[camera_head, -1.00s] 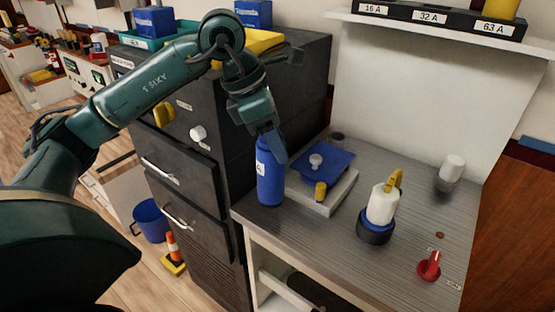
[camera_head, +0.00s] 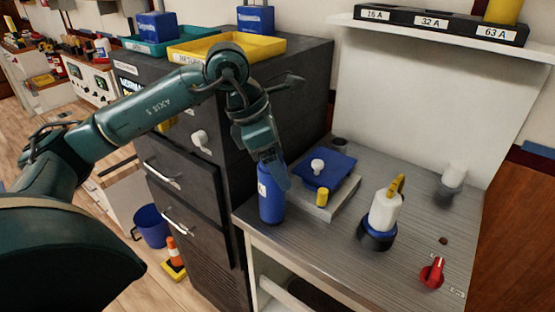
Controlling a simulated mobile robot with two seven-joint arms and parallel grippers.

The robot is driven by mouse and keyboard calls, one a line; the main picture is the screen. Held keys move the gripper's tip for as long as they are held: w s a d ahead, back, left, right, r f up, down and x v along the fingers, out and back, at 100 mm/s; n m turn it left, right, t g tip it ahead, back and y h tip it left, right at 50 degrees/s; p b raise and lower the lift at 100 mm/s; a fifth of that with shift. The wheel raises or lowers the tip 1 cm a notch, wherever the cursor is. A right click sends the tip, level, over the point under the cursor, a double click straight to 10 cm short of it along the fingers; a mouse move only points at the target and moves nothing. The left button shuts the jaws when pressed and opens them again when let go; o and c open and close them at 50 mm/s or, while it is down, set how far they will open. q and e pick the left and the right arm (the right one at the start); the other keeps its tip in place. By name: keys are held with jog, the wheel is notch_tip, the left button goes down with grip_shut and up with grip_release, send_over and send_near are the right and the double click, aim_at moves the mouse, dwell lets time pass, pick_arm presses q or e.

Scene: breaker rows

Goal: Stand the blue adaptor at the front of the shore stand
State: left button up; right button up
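The blue adaptor (camera_head: 271,203) is an upright blue cylinder with a pale label, at the front left corner of the grey-topped stand (camera_head: 300,232), which I take for the shore stand. My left gripper (camera_head: 273,170) comes down from above with its fingers at the adaptor's upper part, and looks shut on it. The fingers and hand hide part of its top. Its base is at or just above the stand's top; I cannot tell whether it touches. My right gripper is not in view.
Right of the adaptor is a pale box (camera_head: 335,205) with a blue plate (camera_head: 330,172) and a yellow cylinder (camera_head: 322,197). A white-and-blue plug (camera_head: 382,215), a red switch (camera_head: 432,272) and a white knob (camera_head: 454,174) stand further right. A dark cabinet (camera_head: 190,190) adjoins the left side.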

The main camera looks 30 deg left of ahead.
pick_arm(q)
jog(key=shift+r, duration=0.1)
jog(key=p+v, duration=0.1)
jog(key=v, duration=1.1)
